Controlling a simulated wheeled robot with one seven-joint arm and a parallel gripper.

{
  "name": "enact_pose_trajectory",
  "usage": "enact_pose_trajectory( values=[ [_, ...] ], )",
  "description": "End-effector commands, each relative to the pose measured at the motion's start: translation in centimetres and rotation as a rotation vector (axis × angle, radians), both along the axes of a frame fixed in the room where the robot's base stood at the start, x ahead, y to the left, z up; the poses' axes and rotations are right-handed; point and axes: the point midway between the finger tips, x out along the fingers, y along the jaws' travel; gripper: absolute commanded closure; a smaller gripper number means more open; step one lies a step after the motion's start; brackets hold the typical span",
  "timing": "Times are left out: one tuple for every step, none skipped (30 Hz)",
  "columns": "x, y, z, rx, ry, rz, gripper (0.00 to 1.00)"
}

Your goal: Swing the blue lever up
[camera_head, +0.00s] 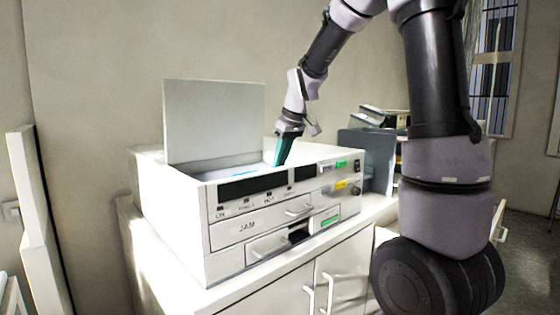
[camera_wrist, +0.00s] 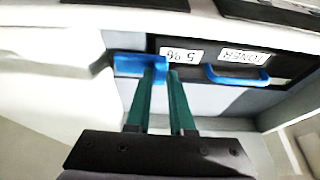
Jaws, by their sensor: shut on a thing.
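The white machine (camera_head: 180,205) stands on a cabinet with its top lid (camera_head: 213,122) raised. My gripper (camera_head: 280,160) reaches down into the open top from the right in the head view. In the wrist view its green fingers (camera_wrist: 161,74) are closed around the right end of the blue lever (camera_wrist: 126,64), inside the machine. The left finger covers part of the lever. In the head view the lever is mostly hidden by the front panel and my fingers.
A blue handle (camera_wrist: 235,79) sits right of the lever, under an upside-down label reading TONER (camera_wrist: 243,57). Drawers marked JAM (camera_head: 247,228) are on the front. A dark grey device (camera_head: 370,160) stands to the right. The raised lid borders the opening behind.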

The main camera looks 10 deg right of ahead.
Motion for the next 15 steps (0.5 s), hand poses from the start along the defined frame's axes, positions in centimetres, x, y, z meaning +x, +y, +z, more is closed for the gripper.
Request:
enact_pose_trajectory(
  values=[
    [0.1, -0.1, 0.1, 0.008, 0.003, -0.002, 1.0],
    [0.1, -0.1, 0.1, 0.014, 0.007, -0.002, 1.0],
    [0.1, -0.2, 0.2, 0.025, 0.014, -0.002, 1.0],
    [0.2, -0.2, 0.3, 0.036, 0.019, -0.004, 1.0],
    [0.2, -0.4, 0.3, 0.046, 0.024, -0.003, 1.0],
    [0.3, -0.4, 0.5, 0.065, 0.034, -0.005, 1.0],
    [0.3, -0.5, 0.5, 0.079, 0.042, -0.005, 1.0],
    [0.4, -0.6, 0.6, 0.097, 0.051, -0.006, 1.0],
    [0.4, -0.8, 0.7, 0.12, 0.065, -0.006, 1.0],
    [0.5, -0.9, 0.8, 0.139, 0.076, -0.006, 1.0],
    [0.6, -1.0, 0.9, 0.161, 0.087, -0.007, 1.0],
    [0.7, -1.2, 1.1, 0.189, 0.102, -0.006, 1.0],
    [0.7, -1.3, 1.2, 0.211, 0.115, -0.008, 1.0],
    [0.8, -1.4, 1.3, 0.234, 0.127, -0.007, 1.0],
    [0.9, -1.6, 1.4, 0.266, 0.145, -0.008, 1.0]
  ],
)
